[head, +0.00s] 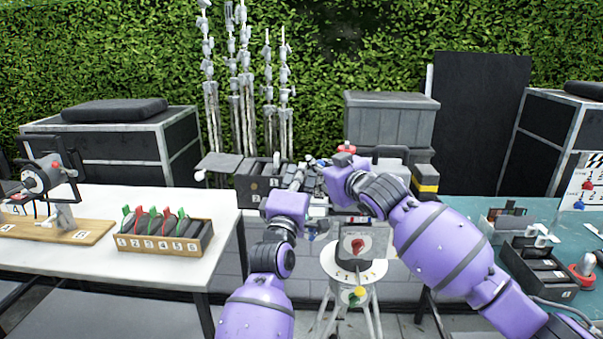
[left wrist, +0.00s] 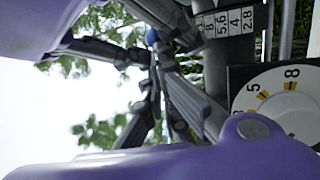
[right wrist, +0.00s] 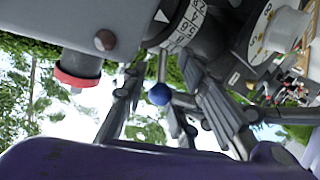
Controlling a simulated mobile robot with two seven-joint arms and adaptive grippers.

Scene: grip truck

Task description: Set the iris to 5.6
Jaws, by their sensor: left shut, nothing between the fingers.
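The iris ring, a dark ring with a white number band (left wrist: 232,22), shows 8, 5.6, 4 and 2.8 at the top of the left wrist view. It also shows in the right wrist view (right wrist: 186,30), near a white triangle mark (right wrist: 161,15). A blue ball knob (right wrist: 159,94) is below the ring. My right gripper (right wrist: 163,75) is open, with its fingers on both sides of the knob; contact cannot be told. My left gripper (left wrist: 157,72) is shut and empty, close below the knob (left wrist: 152,37). In the head view the arms hide the ring.
A white dial (left wrist: 285,100) with yellow marks is beside the ring. A red-ended knob (right wrist: 77,78) is at left in the right wrist view. A white table (head: 100,270) is left, a green one (head: 465,208) right.

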